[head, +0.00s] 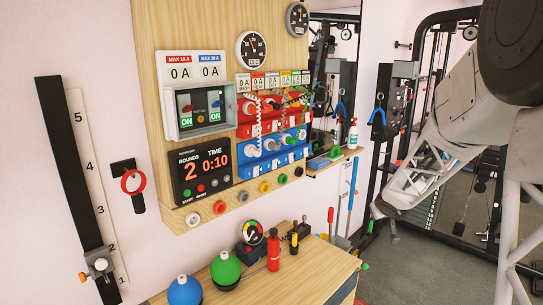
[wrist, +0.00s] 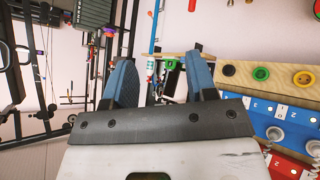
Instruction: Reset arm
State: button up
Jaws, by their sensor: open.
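My gripper (wrist: 161,80) is open and empty in the wrist view, with its two blue-padded fingers well apart and nothing between them but background. In the head view my arm comes in from the upper right and slopes down and left, its end (head: 383,208) in the air right of the panel and workbench. The gripper touches nothing that I can see. The wooden panel (head: 150,75) on the wall carries meters, switches, red and blue modules and a timer (head: 203,172). Part of the panel shows at the right of the wrist view (wrist: 235,75).
A wooden workbench (head: 325,265) below the panel holds a blue dome (head: 185,291), a green dome (head: 226,268) and a red bottle (head: 273,252). A black slider rail (head: 75,180) is on the left wall. Gym racks (head: 440,215) stand behind my arm.

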jog(key=s+a+r+m+g+h, duration=0.1)
jog(key=s+a+r, duration=0.3)
jog(key=s+r, duration=0.45)
jog(key=s+a+g+y, duration=0.1)
jog(key=s+a, duration=0.4)
jog(key=s, duration=0.8)
jog(key=s+a+r+g+y, duration=0.1)
jog(key=s+a, duration=0.4)
jog(key=s, duration=0.8)
jog(key=s+a+m+g+y, duration=0.1)
jog(key=s+a+g, duration=0.2)
jog(key=s, duration=1)
jog(key=shift+a+r, duration=0.2)
jog(key=shift+a, duration=0.8)
